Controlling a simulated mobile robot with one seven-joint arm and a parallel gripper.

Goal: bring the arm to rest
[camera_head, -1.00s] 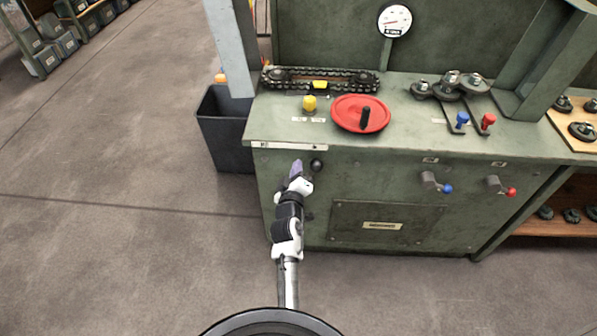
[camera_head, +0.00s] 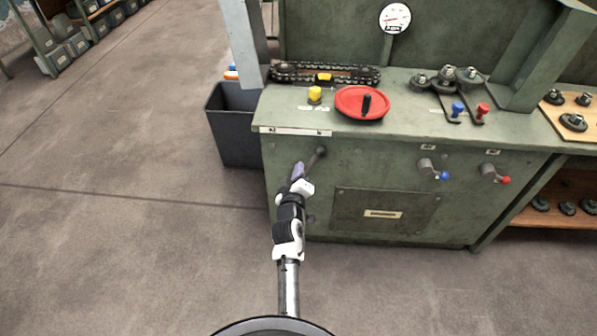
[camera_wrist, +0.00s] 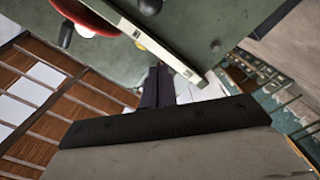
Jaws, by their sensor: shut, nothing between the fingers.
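My gripper (camera_head: 298,171) is in front of the left part of the green machine cabinet (camera_head: 286,208). Its fingers are closed together and empty, and they point up toward the worktop edge. A dark round knob (camera_head: 321,151) on the cabinet front shows just right of the fingertips; I cannot tell whether they touch. In the wrist view the closed fingers (camera_wrist: 158,84) stand in the middle. My arm stretches forward from the bottom of the head view.
A red disc with a black handle (camera_head: 350,103) and a yellow knob (camera_head: 315,94) sit on the worktop. Blue-tipped (camera_head: 431,169) and red-tipped (camera_head: 493,173) levers stick out from the front. A dark bin (camera_head: 233,135) stands at left. The floor (camera_head: 120,240) at left is open.

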